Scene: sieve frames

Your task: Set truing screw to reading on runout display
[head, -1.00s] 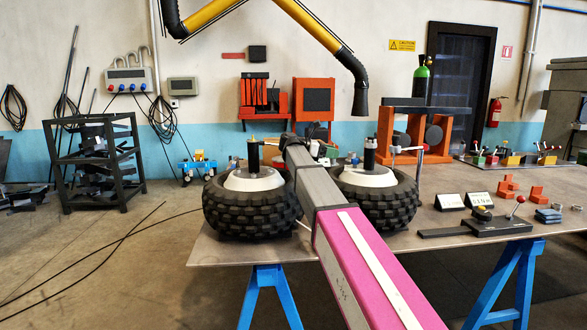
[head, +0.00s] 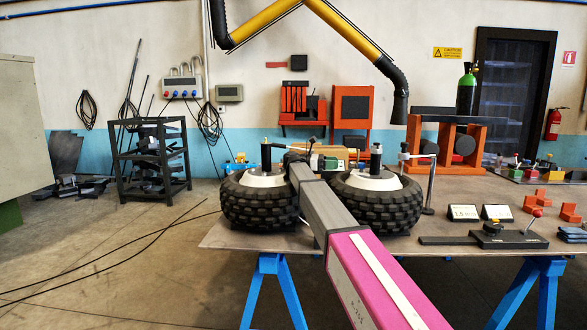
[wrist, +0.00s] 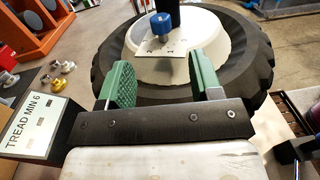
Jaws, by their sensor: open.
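In the wrist view, a blue knob (wrist: 161,24) stands on a white hub (wrist: 205,42) at a wheel's middle, with a small pale plate bearing marks (wrist: 160,49) beside it. It looks like the truing screw. My gripper (wrist: 160,82) is open, its two green fingers apart in front of the hub and not around the knob. In the head view my gripper (head: 331,162) is between the two wheels, pointing toward the right wheel (head: 378,208). Two small displays, left (head: 463,212) and right (head: 497,212), stand on the table; their text is too small to read.
The left wheel (head: 260,207) stands by my arm. A clamp post (head: 431,185) stands just right of the right wheel. A "TREAD MIN 6" sign (wrist: 32,130) is left of my gripper. A black lever fixture (head: 492,235) lies at the table's front right.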

